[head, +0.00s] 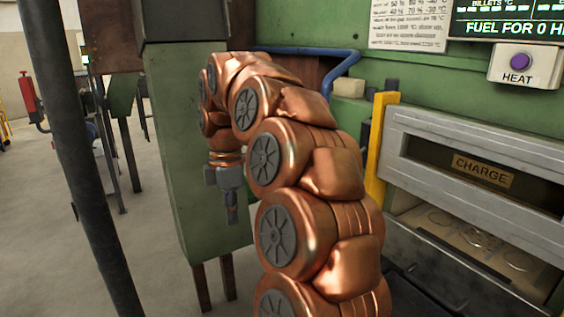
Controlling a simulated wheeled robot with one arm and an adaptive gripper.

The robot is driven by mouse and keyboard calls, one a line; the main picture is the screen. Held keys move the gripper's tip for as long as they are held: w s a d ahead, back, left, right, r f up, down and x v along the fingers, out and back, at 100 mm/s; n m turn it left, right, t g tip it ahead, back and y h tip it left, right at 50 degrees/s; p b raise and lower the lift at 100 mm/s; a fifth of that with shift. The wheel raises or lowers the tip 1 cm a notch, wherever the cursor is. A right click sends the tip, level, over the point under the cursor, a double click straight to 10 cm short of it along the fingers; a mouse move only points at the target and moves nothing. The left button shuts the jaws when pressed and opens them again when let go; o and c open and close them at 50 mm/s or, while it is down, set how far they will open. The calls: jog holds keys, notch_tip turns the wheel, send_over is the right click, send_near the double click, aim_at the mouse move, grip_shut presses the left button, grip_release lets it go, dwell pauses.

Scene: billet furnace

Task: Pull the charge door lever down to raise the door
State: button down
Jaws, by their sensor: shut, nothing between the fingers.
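The grey charge door housing (470,135) is at the right, with a "CHARGE" plate (483,170) set in its dark recess. I cannot tell how far the door is raised. A bent blue bar (310,51) runs across the green wall behind my arm, and its lower end is partly hidden by the arm. I cannot tell whether this bar is the charge door lever; no lever is labelled. My gripper (231,207) hangs fingers down at the left of my copper arm, shut and empty, in front of a green cabinet. It is apart from the blue bar and the door.
A yellow post (381,145) stands just left of the door. A shelf (490,245) with round outlines is below it. A purple HEAT button (520,62) is at upper right. The green cabinet (195,150) and a dark pole (80,150) stand left. Open floor lies further left.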

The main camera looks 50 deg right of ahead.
jog(key=d+r+n+p, duration=0.2)
jog(key=d+r+p, duration=0.7)
jog(key=d+r, duration=0.4)
notch_tip(320, 180, down, 12)
jog(key=s+d+p, duration=0.1)
jog(key=d+p, duration=0.1)
jog(key=p, duration=0.1)
jog(key=shift+s+p, duration=0.25)
jog(key=shift+p, duration=0.05)
jog(key=shift+f, duration=0.15)
